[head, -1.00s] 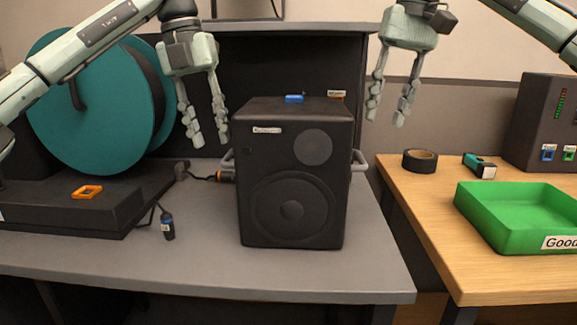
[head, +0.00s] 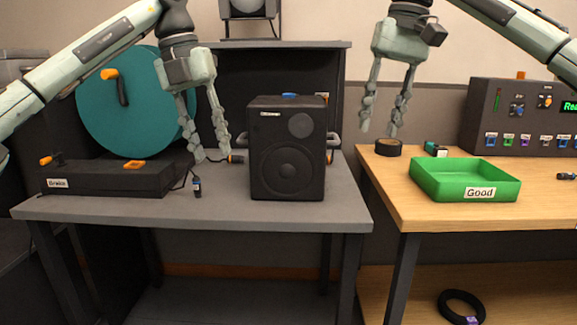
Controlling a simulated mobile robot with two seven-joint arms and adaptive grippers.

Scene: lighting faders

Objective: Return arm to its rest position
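My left gripper (head: 208,158) hangs in the air with its fingers pointing down. Its two fingers are apart with nothing between them. It shows between the teal reel (head: 130,115) and the black speaker (head: 287,165). My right gripper (head: 377,132) also points down, fingers apart and empty. It shows above the black tape roll (head: 388,148) near the left end of the wooden table. Both arms are bent and raised. The speaker stands upright on the grey desk, apart from both grippers.
The grey desk (head: 310,212) also holds a dark brake box (head: 105,182) and a small connector (head: 197,187). A green tray (head: 463,195) labelled "Good" and a control panel (head: 505,118) stand on the wooden table (head: 415,217). A black cable coil (head: 461,306) lies on the lower shelf.

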